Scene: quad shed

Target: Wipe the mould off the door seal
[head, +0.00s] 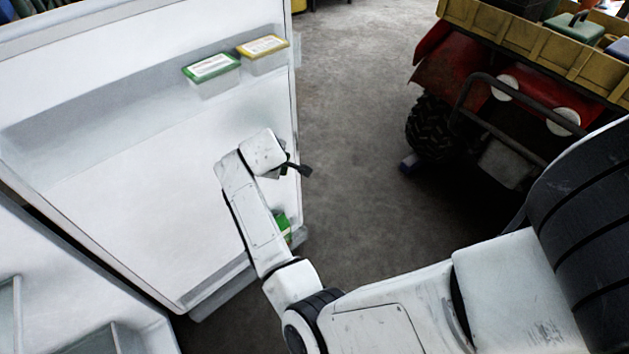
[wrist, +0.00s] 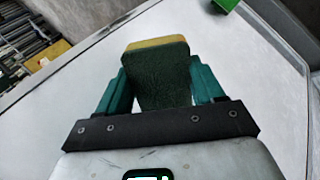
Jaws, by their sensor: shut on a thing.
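The open white fridge door (head: 130,160) fills the left of the head view. A thin pale strip (head: 296,120) runs down its right edge, perhaps the seal; I cannot make out mould on it. My gripper (wrist: 160,88) is shut on a sponge (wrist: 158,60) with a dark green face and a yellow end, its teal fingers on either side. The sponge is over the white door in the wrist view (wrist: 70,85); I cannot tell whether they touch. In the head view my wrist is near the door's right edge and mostly hides the sponge.
Green-lidded (head: 211,68) and yellow-lidded (head: 263,47) tubs stand on the upper door shelf. A green item (head: 281,222) sits low on the door, partly behind my arm. A red quad (head: 450,75) stands right. Bare floor (head: 350,130) lies between.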

